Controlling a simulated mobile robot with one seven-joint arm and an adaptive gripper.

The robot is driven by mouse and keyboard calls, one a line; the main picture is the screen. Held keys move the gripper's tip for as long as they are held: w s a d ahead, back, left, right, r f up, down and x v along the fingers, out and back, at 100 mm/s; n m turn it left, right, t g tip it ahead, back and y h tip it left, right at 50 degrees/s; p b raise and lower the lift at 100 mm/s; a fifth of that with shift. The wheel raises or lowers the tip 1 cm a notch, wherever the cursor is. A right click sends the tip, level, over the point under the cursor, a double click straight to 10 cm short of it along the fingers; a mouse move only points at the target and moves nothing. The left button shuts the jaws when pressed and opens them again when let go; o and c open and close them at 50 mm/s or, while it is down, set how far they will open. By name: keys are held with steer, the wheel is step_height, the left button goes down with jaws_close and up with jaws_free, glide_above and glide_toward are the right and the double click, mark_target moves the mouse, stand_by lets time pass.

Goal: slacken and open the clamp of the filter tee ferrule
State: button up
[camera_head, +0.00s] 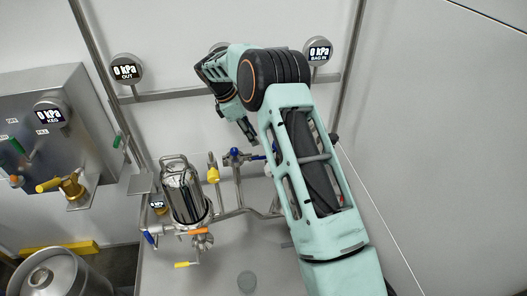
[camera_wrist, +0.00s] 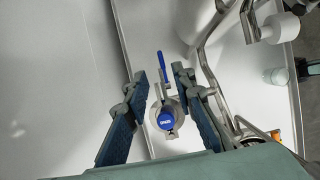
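My gripper (camera_wrist: 160,79) is open in the wrist view, its two dark fingers apart with nothing visibly held. Between and below them is a fitting with a round blue cap (camera_wrist: 166,120) and a blue lever (camera_wrist: 161,66); I cannot tell whether the fingers touch it. In the head view a blue-handled valve (camera_head: 237,155) is on the pipework below my gripper. A shiny steel cylinder (camera_head: 184,193) stands left of it, with metal fittings (camera_head: 202,241) under it. I cannot make out which part is the filter tee ferrule clamp, or whether it is open.
A yellow-handled fitting (camera_head: 213,175) and bent steel pipes (camera_head: 232,213) lie between the cylinder and my arm. Gauges (camera_head: 127,70) and a steel cabinet (camera_head: 60,125) are on the left. A keg (camera_head: 60,273) stands at lower left. The wall at right is bare.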

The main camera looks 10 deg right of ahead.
mark_target(258, 158)
steer(key=x, duration=0.9)
steer(key=shift+d+f+p, duration=0.1)
steer(key=shift+f+p, duration=0.3)
jaws_close()
